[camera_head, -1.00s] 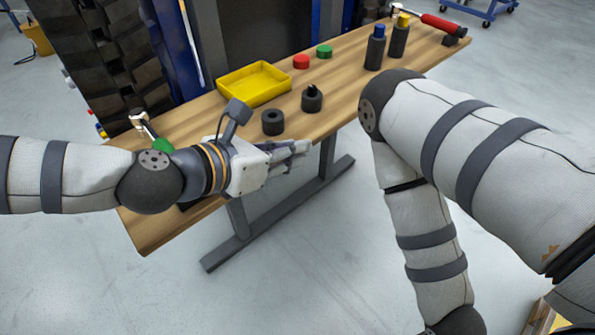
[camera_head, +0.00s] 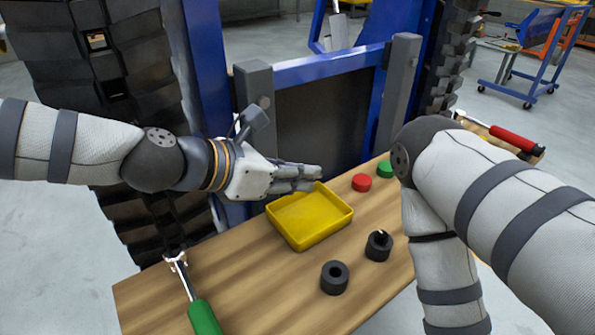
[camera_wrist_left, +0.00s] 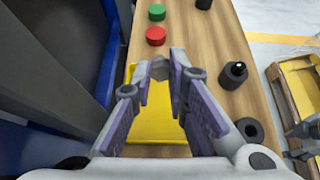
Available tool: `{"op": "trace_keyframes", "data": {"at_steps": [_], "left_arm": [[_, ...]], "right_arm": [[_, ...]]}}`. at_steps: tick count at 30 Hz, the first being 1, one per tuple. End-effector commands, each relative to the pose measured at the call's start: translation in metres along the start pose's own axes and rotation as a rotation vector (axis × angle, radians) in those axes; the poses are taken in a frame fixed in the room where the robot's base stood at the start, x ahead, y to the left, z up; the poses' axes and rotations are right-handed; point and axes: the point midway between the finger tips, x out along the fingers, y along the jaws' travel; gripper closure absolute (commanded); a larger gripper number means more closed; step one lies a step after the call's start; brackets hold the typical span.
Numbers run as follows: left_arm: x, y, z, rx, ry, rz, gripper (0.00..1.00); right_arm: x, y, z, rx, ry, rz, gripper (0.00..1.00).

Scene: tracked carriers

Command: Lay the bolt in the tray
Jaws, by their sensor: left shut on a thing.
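My left gripper (camera_head: 316,178) is above the rear left part of the yellow tray (camera_head: 308,218). In the left wrist view its fingers (camera_wrist_left: 162,66) are shut on a small grey piece with an angular end, which looks like the bolt (camera_wrist_left: 160,69); the fingers hide most of it. In the head view the bolt cannot be made out. The tray lies below the fingers in the wrist view (camera_wrist_left: 158,115), and its visible floor looks empty. My right arm hangs down at the right. A grey part at the wrist view's right edge may be its gripper, too unclear to judge.
A green-handled tool (camera_head: 203,318) lies front left. A blue frame rises behind the bench.

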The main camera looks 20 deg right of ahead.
Motion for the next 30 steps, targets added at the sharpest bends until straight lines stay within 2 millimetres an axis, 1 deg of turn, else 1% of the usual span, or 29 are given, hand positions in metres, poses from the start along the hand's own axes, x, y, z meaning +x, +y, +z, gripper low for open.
{"op": "trace_keyframes", "data": {"at_steps": [2, 6, 19, 24, 30], "left_arm": [[-0.004, 0.000, 0.004, -0.014, -0.001, 0.006, 1.00], [0.009, 0.000, -0.017, -0.027, 0.005, -0.003, 1.00], [0.037, 0.000, -0.066, -0.026, 0.004, -0.003, 1.00], [0.043, 0.000, -0.075, -0.022, 0.002, 0.000, 1.00], [0.044, 0.001, -0.077, -0.017, 0.000, 0.002, 1.00]], "right_arm": [[-0.006, 0.000, -0.005, 0.000, 0.021, -0.001, 0.56], [0.005, 0.000, 0.003, 0.000, -0.014, 0.000, 0.56], [0.030, 0.001, 0.020, 0.000, -0.091, 0.004, 0.56], [0.036, 0.001, 0.024, 0.000, -0.108, 0.005, 0.56], [0.037, 0.001, 0.025, -0.001, -0.111, 0.005, 0.56]]}}
